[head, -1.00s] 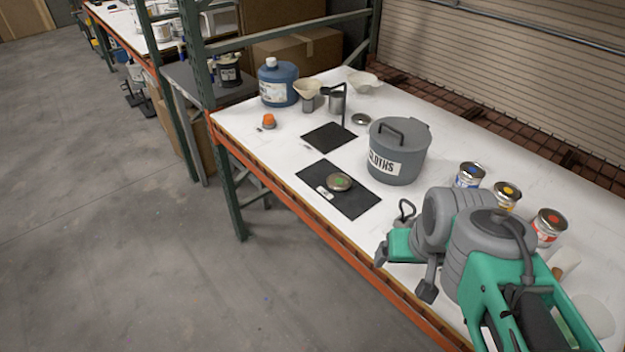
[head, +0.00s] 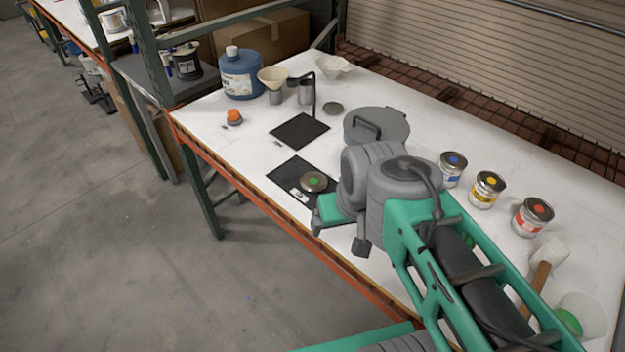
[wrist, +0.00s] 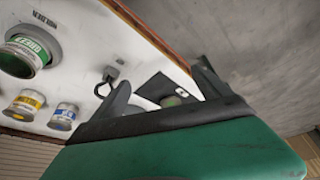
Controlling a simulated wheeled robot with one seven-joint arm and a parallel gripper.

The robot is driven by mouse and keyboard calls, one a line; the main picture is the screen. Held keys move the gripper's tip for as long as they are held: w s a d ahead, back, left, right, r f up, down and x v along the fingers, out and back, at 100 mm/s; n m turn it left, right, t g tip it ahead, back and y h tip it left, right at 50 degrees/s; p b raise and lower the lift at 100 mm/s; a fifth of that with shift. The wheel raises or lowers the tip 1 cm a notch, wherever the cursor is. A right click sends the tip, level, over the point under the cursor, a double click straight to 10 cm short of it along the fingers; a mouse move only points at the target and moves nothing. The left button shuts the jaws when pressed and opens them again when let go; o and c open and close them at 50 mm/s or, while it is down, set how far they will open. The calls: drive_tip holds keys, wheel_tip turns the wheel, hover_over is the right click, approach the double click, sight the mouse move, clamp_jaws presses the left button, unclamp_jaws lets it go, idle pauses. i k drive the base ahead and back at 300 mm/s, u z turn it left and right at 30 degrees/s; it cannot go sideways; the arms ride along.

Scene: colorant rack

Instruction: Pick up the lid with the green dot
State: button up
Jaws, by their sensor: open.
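The lid with the green dot (head: 314,181) lies flat on a black mat (head: 283,172) beside a small white label, in the head view. It also shows, partly cut off by the gripper's body, in the wrist view (wrist: 170,101). My gripper (head: 338,234) is open and empty, just to the right of and nearer than the lid, apart from it. In the wrist view its two dark fingers (wrist: 163,82) spread on either side of the lid's line of sight. My arm hides part of the table.
The grey cloths bin (head: 378,122) stands behind my wrist. Cans with blue (head: 452,168), yellow (head: 487,189) and red (head: 532,216) labels stand right. A green-labelled can (wrist: 25,55) shows in the wrist view. A second black mat (head: 298,131) lies farther back, bare.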

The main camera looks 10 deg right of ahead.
sight(311, 181)
drive_tip(key=u, duration=0.4)
drive_tip(key=k, duration=0.45)
drive_tip(key=u, duration=1.1)
drive_tip(key=i, duration=1.05)
drive_tip(key=z, duration=0.1)
